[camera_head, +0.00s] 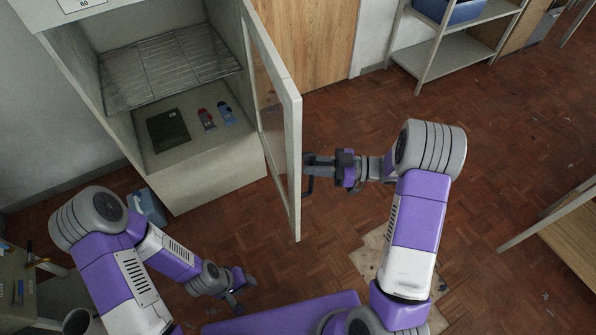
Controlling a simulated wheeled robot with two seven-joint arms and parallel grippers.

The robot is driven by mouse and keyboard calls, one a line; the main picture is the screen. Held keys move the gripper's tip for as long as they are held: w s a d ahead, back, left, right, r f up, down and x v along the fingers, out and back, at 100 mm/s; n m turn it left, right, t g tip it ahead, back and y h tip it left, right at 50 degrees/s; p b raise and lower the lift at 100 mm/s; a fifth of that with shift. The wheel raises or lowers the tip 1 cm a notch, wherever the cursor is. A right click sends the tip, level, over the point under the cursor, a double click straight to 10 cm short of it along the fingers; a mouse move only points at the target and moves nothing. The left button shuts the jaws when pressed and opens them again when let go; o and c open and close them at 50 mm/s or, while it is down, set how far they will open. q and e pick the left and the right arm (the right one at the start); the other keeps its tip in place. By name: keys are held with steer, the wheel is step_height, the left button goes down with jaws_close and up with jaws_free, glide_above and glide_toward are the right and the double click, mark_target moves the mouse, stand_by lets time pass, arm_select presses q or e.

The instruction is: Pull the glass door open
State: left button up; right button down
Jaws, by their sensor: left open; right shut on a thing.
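The glass door (273,100) of the pale cabinet (215,170) stands swung well open, its white frame edge-on to me. Its dark handle (308,182) is on the outer right side. My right gripper (314,168) is at the handle and shut on it; the fingers partly hide the contact. My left gripper (238,296) is open and empty, low in front of the cabinet and apart from the door.
Inside the cabinet are a wire rack (170,68), a dark flat item (168,130) and two small packets. A blue container (149,207) stands on the floor by the cabinet. A shelf unit (445,50) is at back right. The parquet floor (500,150) right of the door is mostly clear.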

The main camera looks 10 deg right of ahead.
steer(key=shift+w+d+r, duration=0.1)
steer(key=shift+w+d, duration=0.2)
steer(key=shift+d, duration=0.55)
steer(key=shift+w+d+r, duration=0.1)
steer(key=shift+w+d, duration=0.15)
steer(key=shift+d, duration=0.6)
steer(key=c, duration=1.2)
jaws_free()
steer(key=shift+w+a+f, duration=0.1)
steer(key=shift+o, duration=0.2)
steer(key=p+v, duration=0.1)
steer(key=v, duration=0.6)
steer(key=shift+d, duration=0.3)
